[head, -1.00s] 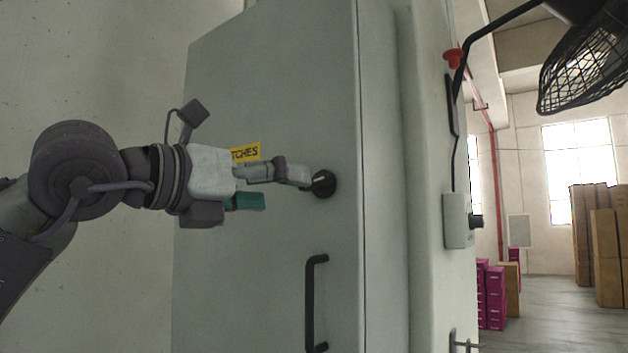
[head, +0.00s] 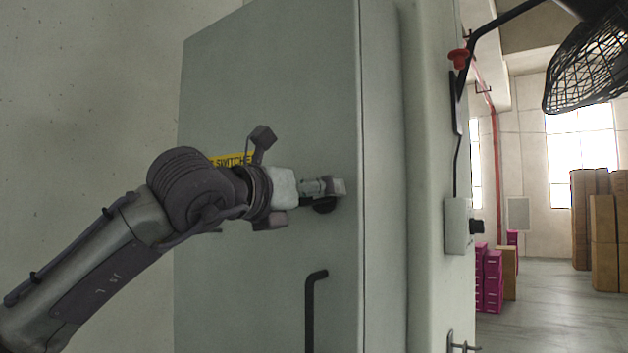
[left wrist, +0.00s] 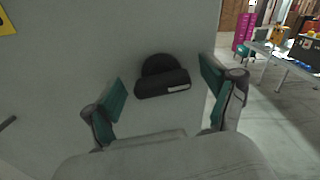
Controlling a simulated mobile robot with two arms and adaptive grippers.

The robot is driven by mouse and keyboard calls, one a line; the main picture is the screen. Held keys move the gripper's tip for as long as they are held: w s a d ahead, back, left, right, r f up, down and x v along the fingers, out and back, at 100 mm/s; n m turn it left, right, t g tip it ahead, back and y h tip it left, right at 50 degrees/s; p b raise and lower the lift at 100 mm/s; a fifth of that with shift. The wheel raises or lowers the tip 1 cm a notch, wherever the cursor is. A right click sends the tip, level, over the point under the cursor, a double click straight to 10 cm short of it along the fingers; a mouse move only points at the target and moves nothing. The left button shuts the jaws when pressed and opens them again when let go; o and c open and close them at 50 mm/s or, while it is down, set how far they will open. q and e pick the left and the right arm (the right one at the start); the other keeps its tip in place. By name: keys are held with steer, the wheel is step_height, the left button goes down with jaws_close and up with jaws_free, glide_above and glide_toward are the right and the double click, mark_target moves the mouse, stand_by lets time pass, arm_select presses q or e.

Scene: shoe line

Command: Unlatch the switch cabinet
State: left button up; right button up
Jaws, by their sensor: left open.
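The grey switch cabinet (head: 280,90) stands in the middle of the head view, its door closed. Its round black latch knob (head: 324,206) is on the door's right side, partly hidden by my left gripper (head: 338,188). In the left wrist view the latch knob (left wrist: 162,82) shows its raised bar, with a pale mark near its right end. My left gripper (left wrist: 165,95) is open, its teal-padded fingers on either side of the knob with gaps to it. A black door handle (head: 311,310) is below the knob. My right gripper is not in view.
A yellow label (head: 232,160) on the door is partly covered by my left arm. Right of the cabinet are a grey control box (head: 458,226), a red button (head: 458,58) and a caged black fan (head: 590,65). Pink boxes (head: 489,280) and brown cartons (head: 603,230) stand farther back.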

arm_select(q)
steer(key=shift+w+d, duration=0.3)
steer(key=shift+w, duration=0.1)
steer(key=c, duration=1.1)
steer(key=shift+s+f+m+b, duration=0.1)
steer(key=shift+f+m+b, duration=0.1)
steer(key=shift+m+b, duration=0.45)
steer(key=shift+c, duration=0.3)
steer(key=shift+r+m+b, duration=0.15)
steer(key=shift+m+b, duration=0.35)
steer(key=shift+m, duration=0.15)
steer(key=shift+r, duration=0.1)
steer(key=o, duration=1.2)
steer(key=shift+c, duration=0.2)
